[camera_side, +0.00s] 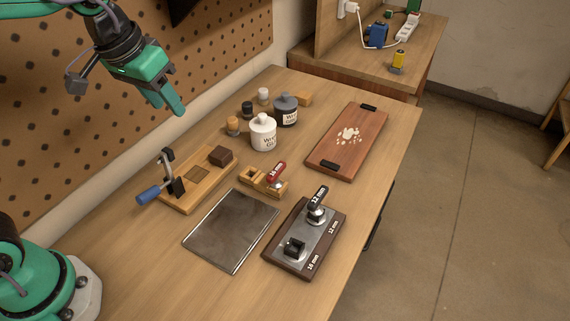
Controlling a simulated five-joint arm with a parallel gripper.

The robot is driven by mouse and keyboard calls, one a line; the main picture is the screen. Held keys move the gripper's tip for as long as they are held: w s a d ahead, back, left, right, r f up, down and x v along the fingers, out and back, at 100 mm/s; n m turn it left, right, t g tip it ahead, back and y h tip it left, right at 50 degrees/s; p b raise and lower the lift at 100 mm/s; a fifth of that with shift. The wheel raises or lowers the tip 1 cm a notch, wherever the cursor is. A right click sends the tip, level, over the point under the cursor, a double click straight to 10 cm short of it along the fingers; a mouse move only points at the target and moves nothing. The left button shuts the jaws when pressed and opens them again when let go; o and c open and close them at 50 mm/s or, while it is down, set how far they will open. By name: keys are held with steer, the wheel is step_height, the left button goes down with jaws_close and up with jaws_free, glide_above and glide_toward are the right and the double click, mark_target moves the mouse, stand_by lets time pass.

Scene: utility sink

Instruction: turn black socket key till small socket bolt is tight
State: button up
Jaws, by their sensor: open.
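The black socket key (318,198), marked 12 mm, stands over the small socket bolt at the far end of a metal-topped plate (317,236). It looks seated on that bolt; the bolt itself is mostly hidden under it. How tight the bolt is cannot be seen. The larger black bolt (294,248) sits at the near end of the plate, by the 16 mm label. My gripper (177,108) is open and empty at the upper left, high above the table and well apart from the key.
A red key (277,174) stands in a wooden holder (254,178). A dark metal sheet (231,230) lies left of the plate. A clamp board (196,188), a white jar (263,133), a grey jar (286,110) and a brown board (348,142) stand around. Bare table lies right of the plate.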

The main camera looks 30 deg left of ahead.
steer(key=w+d+f+g, duration=0.2)
steer(key=w+d+f, duration=0.2)
steer(key=w+d, duration=0.6)
steer(key=g, duration=0.2)
glide_above(318, 195)
steer(key=shift+y, duration=0.4)
steer(key=f, duration=0.9)
steer(key=shift+a+f, duration=0.25)
steer(key=shift+a, duration=0.05)
steer(key=shift+d+f, duration=0.3)
steer(key=shift+d, duration=0.1)
steer(key=shift+f, duration=0.1)
steer(key=shift+f, duration=3.8)
jaws_close()
